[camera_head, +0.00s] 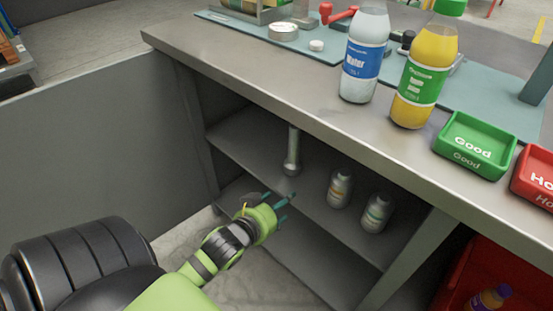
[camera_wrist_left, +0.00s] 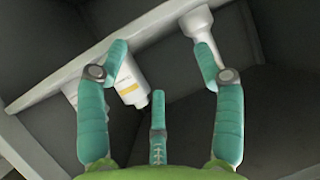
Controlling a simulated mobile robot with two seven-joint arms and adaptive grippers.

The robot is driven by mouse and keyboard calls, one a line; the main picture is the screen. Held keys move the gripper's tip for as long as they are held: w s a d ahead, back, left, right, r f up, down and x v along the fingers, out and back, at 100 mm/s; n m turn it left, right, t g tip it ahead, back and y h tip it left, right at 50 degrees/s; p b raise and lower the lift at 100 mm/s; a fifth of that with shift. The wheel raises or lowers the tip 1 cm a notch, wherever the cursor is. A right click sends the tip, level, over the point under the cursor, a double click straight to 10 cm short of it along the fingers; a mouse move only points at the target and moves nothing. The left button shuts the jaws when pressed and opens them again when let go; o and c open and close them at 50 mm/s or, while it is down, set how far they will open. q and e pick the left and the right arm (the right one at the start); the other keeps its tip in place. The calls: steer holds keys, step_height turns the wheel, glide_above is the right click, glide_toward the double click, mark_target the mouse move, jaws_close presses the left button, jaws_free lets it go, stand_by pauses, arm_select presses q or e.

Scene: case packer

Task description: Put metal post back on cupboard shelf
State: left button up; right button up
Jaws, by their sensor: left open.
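The metal post (camera_head: 293,150) is grey and slim with a wider round foot. It stands upright on the upper cupboard shelf (camera_head: 255,150), under the worktop. My left gripper (camera_head: 287,207) is in front of the shelf edge, below and close to the post. Its fingers are spread, with nothing between them. In the left wrist view the post (camera_wrist_left: 202,28) shows at the top right, beside the tip of one finger of the gripper (camera_wrist_left: 160,50). I cannot tell whether they touch. My right gripper is not in view.
Two small labelled bottles (camera_head: 339,189) (camera_head: 376,213) stand on the same shelf, right of the post. A water bottle (camera_head: 361,65) and a yellow juice bottle (camera_head: 421,80) stand on the worktop (camera_head: 230,50). A green tray (camera_head: 474,145) and red tray (camera_head: 536,178) are at right.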

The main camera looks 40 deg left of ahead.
arm_select(q)
steer(key=s+d+f+m+g+h, duration=0.2)
steer(key=s+d+f+g, duration=0.3)
steer(key=s, duration=0.8)
steer(key=d+g, duration=0.3)
steer(key=d, duration=0.2)
steer(key=shift+s+d+f+m, duration=0.2)
steer(key=shift+d+m, duration=0.1)
steer(key=shift+m, duration=0.1)
